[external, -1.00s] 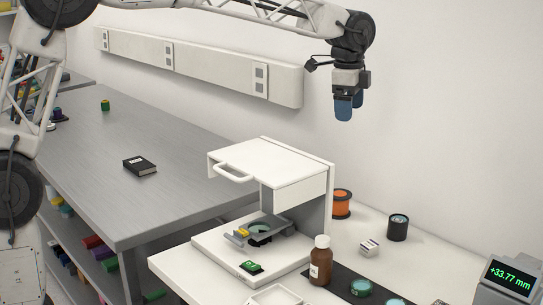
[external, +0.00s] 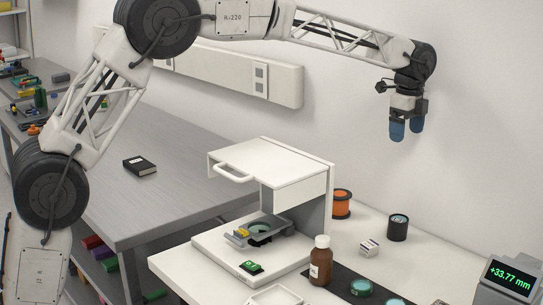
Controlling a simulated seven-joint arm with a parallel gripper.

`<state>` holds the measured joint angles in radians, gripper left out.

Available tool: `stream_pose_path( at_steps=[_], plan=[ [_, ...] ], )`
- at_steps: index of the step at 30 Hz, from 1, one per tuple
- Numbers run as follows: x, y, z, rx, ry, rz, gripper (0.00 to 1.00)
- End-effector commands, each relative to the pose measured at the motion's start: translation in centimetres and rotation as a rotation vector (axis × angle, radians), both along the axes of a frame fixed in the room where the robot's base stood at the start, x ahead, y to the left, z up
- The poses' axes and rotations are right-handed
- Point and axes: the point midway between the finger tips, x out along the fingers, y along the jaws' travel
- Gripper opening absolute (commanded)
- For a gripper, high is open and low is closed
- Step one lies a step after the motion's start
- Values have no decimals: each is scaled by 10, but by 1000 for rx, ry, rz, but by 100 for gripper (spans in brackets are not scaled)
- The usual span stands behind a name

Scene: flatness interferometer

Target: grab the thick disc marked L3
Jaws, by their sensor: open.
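Two teal-topped discs lie on a dark mat at the bottom of the external view: one disc (external: 361,287) in full and another disc (external: 395,302) cut by the lower edge. No L3 mark is legible, so I cannot tell which is the L3 disc. Another teal round piece (external: 260,227) sits in the holder of the white interferometer (external: 262,168). My gripper (external: 406,132) has blue fingers pointing down, apart and empty, high above the back of the white bench, well clear of the discs.
A black cylinder (external: 398,228), a small metal cube (external: 369,247) and an orange spool (external: 341,203) stand behind. A display (external: 511,278) reading +33.77 mm is at right. A white tray (external: 274,298) lies in front.

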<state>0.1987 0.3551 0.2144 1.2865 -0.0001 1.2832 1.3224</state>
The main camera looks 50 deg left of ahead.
Motion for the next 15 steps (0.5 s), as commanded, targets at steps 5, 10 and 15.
stream_pose_path(
  at_steps=[5, 10, 15],
  plan=[
    [5, -3, -18, 2, 6, -16, 88],
    [5, -3, -55, 2, 6, -15, 88],
    [5, -3, -102, 2, 7, -15, 88]
  ],
)
